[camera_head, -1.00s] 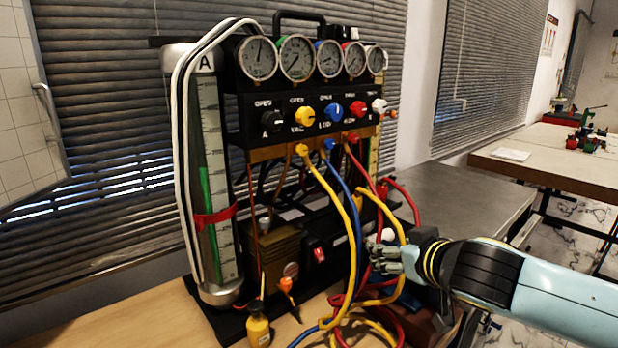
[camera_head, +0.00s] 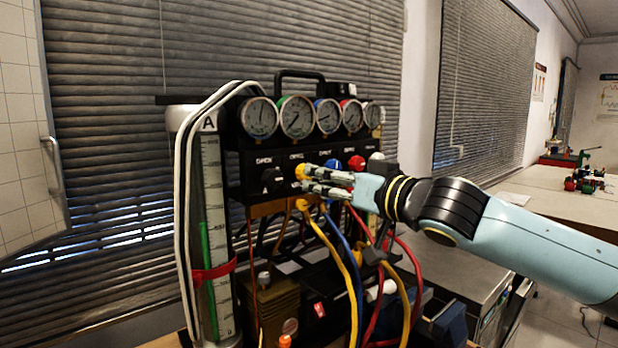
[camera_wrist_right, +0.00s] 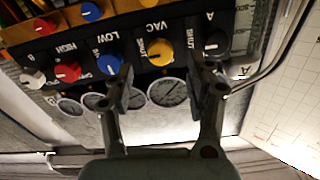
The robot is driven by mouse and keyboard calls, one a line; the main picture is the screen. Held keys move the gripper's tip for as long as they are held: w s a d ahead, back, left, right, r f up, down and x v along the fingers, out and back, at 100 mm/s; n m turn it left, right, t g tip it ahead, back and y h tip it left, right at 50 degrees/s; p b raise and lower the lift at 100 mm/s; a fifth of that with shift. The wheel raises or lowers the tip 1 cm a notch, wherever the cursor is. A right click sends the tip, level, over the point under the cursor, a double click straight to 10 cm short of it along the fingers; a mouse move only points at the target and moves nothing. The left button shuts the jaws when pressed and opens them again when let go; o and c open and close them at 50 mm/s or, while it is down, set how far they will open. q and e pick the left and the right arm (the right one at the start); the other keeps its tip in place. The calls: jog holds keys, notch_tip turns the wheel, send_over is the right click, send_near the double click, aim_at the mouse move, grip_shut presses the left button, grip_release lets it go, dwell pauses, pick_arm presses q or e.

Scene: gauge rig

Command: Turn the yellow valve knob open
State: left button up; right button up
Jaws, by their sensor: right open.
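The yellow valve knob (camera_head: 302,171) is on the black front panel (camera_head: 233,172) of the gauge rig, between a black knob (camera_head: 272,180) and a blue knob (camera_head: 333,164). My right gripper (camera_head: 304,179) is open in front of the panel, with its fingertips at the yellow knob and partly covering it. In the right wrist view the yellow knob (camera_wrist_right: 159,52) shows between and beyond the two open fingers (camera_wrist_right: 170,88). I cannot tell whether a finger touches it. My left gripper is not in view.
Red (camera_head: 356,162) and white knobs sit further right on the panel. Several round gauges (camera_head: 298,117) stand above. Yellow (camera_head: 340,262), blue and red hoses hang below the panel. A tall clear cylinder (camera_head: 212,170) stands at the left.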

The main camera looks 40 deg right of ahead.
jog(key=w, duration=0.5)
jog(key=shift+w+a, duration=0.25)
jog(key=shift+w, duration=0.05)
jog(key=shift+c, duration=0.4)
grip_shut()
